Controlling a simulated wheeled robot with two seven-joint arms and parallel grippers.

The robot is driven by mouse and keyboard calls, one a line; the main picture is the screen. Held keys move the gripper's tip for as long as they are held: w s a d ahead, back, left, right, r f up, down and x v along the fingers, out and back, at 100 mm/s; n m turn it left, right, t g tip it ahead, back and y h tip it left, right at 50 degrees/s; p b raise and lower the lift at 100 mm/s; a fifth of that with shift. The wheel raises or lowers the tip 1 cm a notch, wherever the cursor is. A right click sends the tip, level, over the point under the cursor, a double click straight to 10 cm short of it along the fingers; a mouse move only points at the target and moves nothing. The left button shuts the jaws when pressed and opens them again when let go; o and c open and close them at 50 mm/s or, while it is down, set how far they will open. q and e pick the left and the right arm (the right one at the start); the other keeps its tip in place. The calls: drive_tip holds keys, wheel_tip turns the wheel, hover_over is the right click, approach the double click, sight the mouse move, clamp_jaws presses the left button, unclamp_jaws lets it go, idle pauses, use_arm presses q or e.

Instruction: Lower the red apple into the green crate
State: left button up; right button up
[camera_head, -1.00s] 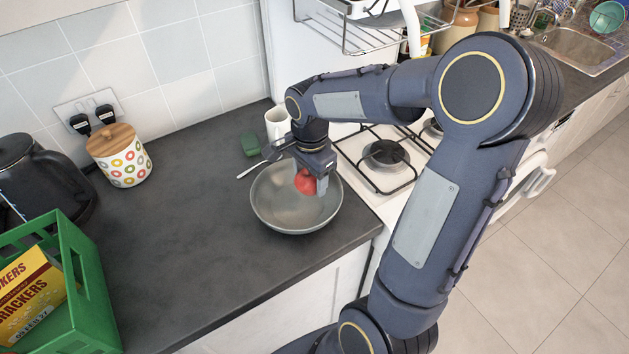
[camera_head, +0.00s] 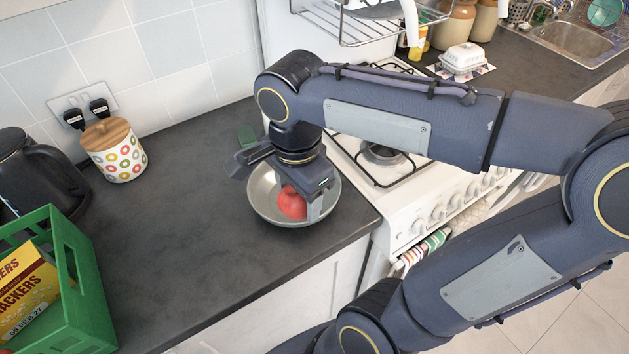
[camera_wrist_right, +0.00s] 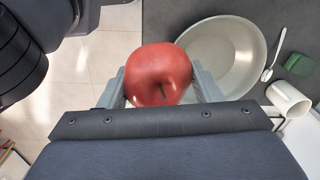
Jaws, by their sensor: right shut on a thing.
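My right gripper (camera_head: 304,203) is shut on the red apple (camera_head: 291,204). In the head view it holds the apple over the grey bowl (camera_head: 258,205), on the counter near the stove. The right wrist view shows the apple (camera_wrist_right: 158,72) between both fingers, apart from and above the bowl (camera_wrist_right: 243,50). The green crate (camera_head: 88,300) stands at the lower left of the head view, partly cut off by the frame. It holds a yellow crackers box (camera_head: 28,292). My left gripper is not in view.
A black kettle (camera_head: 35,180) and a lidded spotted jar (camera_head: 118,160) stand along the back left. A white mug (camera_wrist_right: 288,98), a spoon (camera_wrist_right: 273,58) and a green item (camera_wrist_right: 299,64) lie near the bowl. Bare counter (camera_head: 180,225) separates the bowl and crate.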

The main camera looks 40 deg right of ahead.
drive_tip(key=w+a+r+p, duration=0.2)
drive_tip(key=w+a+p, duration=0.1)
drive_tip(key=a, duration=1.2)
drive_tip(key=w+a+r+p, duration=0.1)
drive_tip(key=w+a+p, duration=0.2)
drive_tip(key=a, duration=1.2)
drive_tip(key=w+a+r+p, duration=0.2)
drive_tip(key=w+a, duration=0.5)
drive_tip(key=a, duration=0.9)
drive_tip(key=shift+w+r+p, duration=0.25)
drive_tip(key=shift+r+p, duration=0.05)
drive_tip(key=shift+p, duration=0.55)
drive_tip(key=shift+a+f+b, duration=0.1)
drive_tip(key=shift+f+b, duration=4.25)
drive_tip(key=shift+f, duration=2.7)
drive_tip(key=shift+f+b, duration=0.55)
drive_tip(key=shift+f, duration=0.3)
